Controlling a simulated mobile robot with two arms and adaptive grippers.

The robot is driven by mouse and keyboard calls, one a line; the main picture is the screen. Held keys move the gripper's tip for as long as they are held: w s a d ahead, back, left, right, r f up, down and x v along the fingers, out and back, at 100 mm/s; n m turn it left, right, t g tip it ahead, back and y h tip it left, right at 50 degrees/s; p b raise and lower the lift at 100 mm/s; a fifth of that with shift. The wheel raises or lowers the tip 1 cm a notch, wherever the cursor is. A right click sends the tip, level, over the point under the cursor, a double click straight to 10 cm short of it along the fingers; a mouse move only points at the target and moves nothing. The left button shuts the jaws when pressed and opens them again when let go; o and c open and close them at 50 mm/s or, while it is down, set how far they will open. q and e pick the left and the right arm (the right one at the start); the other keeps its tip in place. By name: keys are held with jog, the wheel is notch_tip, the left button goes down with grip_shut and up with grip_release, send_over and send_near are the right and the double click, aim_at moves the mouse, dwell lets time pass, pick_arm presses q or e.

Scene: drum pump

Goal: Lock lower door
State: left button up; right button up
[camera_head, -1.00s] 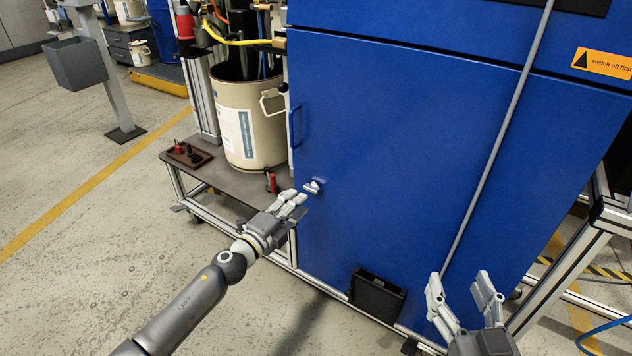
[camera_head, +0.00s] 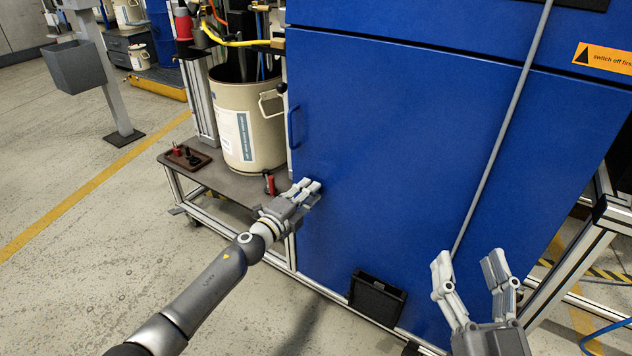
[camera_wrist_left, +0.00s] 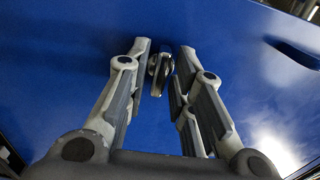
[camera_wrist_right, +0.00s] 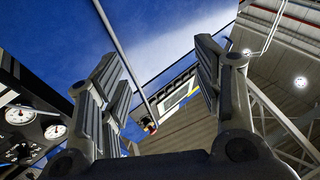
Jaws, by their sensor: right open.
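The lower door (camera_head: 400,150) is a large blue panel, flush in the cabinet front, with a blue handle (camera_head: 295,127) near its left edge. Its lock knob (camera_wrist_left: 160,72), a small metal turn-piece, shows in the left wrist view between the fingertips of my left gripper (camera_wrist_left: 161,60). The fingers stand apart on either side of it, with a gap visible on each side. In the head view my left gripper (camera_head: 312,186) covers the knob at the door's left side. My right gripper (camera_head: 468,262) is open and empty in front of the door's lower right.
A beige drum (camera_head: 247,125) stands on a cart shelf left of the door. A small tray (camera_head: 185,157) lies on that shelf. A thin grey rod (camera_head: 500,130) runs across the door front. A black box (camera_head: 377,296) sits low on the cabinet.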

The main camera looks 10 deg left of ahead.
pick_arm(q)
grip_shut()
jog(key=n+p, duration=0.1)
jog(key=n, duration=0.3)
jog(key=shift+p, duration=0.4)
pick_arm(e)
notch_tip(320, 180, down, 8)
jog(key=d+g+h, duration=0.1)
jog(key=g, duration=0.3)
jog(key=shift+g+h, duration=0.3)
jog(key=shift+g, duration=0.1)
jog(key=shift+d, duration=0.1)
pick_arm(q)
jog(key=shift+n+p, duration=1.1)
jog(key=shift+n, duration=0.9)
pick_arm(e)
jog(key=s+d+f+g+h, duration=0.1)
jog(key=s+d+f+g, duration=0.1)
jog(key=s+f+g, duration=0.3)
jog(key=shift+d+f+g+h, duration=0.3)
jog(key=shift+f+g+h, duration=0.1)
jog(key=shift+f, duration=1.35)
